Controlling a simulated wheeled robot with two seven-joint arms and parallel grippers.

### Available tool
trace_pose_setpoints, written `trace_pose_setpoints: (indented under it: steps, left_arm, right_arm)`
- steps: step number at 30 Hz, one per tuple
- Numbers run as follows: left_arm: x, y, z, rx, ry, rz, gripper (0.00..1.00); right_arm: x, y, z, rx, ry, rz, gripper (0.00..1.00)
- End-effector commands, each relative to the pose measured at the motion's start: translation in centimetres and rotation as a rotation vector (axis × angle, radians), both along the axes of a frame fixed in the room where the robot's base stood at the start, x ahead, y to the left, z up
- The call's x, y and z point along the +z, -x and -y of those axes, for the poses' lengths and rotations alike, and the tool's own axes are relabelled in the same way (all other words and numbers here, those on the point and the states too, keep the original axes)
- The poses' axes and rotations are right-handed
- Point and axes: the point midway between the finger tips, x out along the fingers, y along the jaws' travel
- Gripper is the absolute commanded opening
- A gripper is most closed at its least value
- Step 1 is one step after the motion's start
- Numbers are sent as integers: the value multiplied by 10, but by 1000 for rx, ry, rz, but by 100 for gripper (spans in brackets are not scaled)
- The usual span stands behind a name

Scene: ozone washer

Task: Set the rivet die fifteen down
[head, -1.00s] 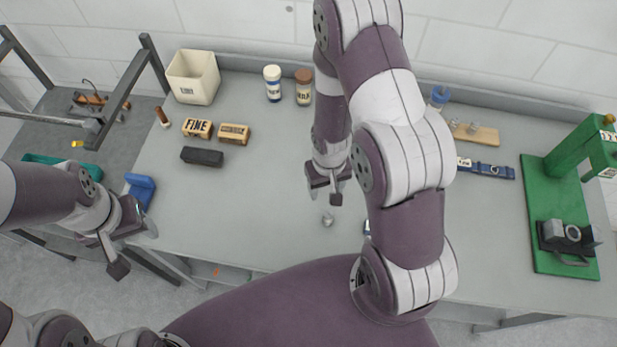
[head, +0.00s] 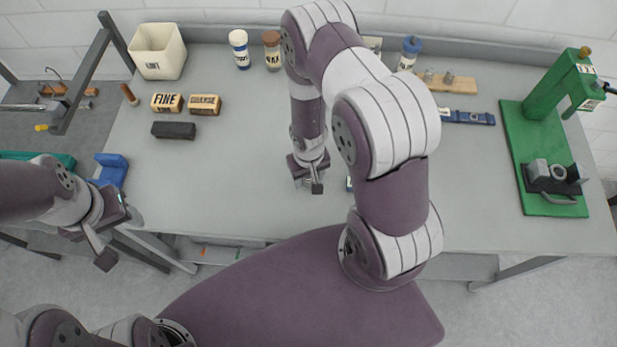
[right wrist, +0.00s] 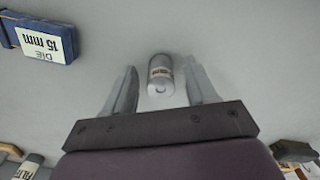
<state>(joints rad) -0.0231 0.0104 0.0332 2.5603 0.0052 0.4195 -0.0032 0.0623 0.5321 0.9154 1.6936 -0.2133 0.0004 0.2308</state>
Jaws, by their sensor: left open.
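A small metal cylinder with a pale printed label (right wrist: 160,75), seemingly the die, is on the grey table between the fingertips of my right gripper (right wrist: 163,90). A gap shows on each side of it, so the gripper is open around it. A blue block marked "DIE 15 mm" (right wrist: 38,38) lies to the left in the right wrist view. My left gripper (head: 112,236) is open and empty off the table's left end.
A green press (head: 512,145) stands at the right. FINE and COARSE blocks and a dark block (head: 174,130) lie left. The middle is clear.

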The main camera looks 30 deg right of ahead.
Motion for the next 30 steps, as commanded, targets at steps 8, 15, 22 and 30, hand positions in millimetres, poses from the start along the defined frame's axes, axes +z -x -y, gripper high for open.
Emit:
trace_pose_setpoints:
  steps: [8,15,22,30]
  left_arm:
    - [0,0,0,0,0,0,54]
    - [2,0,0,0,0,0,54]
    - [16,0,0,0,0,0,54]
    - [41,0,0,0,0,0,54]
  right_arm:
    - [0,0,0,0,0,1,0]
    - [2,0,0,0,0,1,0]
    - [17,-1,0,0,0,0,0]
    - [42,-1,-1,1,0,1,0]
